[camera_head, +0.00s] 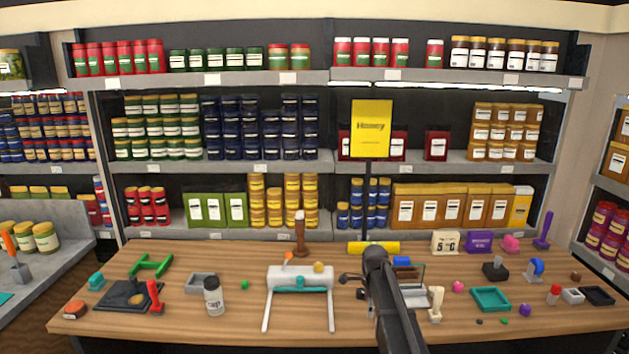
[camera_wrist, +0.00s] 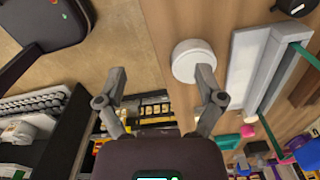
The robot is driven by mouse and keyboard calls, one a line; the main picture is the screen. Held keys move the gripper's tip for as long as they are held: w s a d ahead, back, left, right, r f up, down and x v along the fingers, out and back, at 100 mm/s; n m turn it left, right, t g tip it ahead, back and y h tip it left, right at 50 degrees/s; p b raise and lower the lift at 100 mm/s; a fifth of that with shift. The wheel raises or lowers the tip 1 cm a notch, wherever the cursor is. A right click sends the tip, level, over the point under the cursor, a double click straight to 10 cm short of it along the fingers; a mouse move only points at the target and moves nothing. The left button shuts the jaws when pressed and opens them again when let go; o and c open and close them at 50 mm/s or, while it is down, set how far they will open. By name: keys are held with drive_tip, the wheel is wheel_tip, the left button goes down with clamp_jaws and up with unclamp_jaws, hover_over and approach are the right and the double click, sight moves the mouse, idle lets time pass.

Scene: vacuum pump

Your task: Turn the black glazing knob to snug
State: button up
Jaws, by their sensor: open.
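My gripper (camera_wrist: 161,72) is open, with two grey fingers spread apart and nothing between them in the wrist view. In the head view my dark arm reaches up over the middle of the table, and the fingers are not clear there. I cannot tell for sure which thing is the black glazing knob. A dark rounded part (camera_wrist: 293,5) is cut off by the top right edge of the wrist view. A black block with a grey upright part (camera_head: 495,270) stands on the right of the table in the head view. Neither is touched by my gripper.
A white stand with a teal bar (camera_head: 300,284) sits mid-table. A black board (camera_head: 125,296) lies left, a teal tray (camera_head: 490,299) right. A yellow sign (camera_head: 371,129) rises behind.

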drive_tip(key=s+f+n+b, duration=0.4)
drive_tip(key=s+n, duration=0.6)
drive_tip(key=s, duration=0.3)
drive_tip(key=s+f+n+b, duration=0.5)
drive_tip(key=s+n, duration=0.5)
drive_tip(key=s, duration=0.3)
drive_tip(key=shift+s+a, duration=0.15)
drive_tip(key=shift+a, duration=0.05)
drive_tip(key=shift+f, duration=0.1)
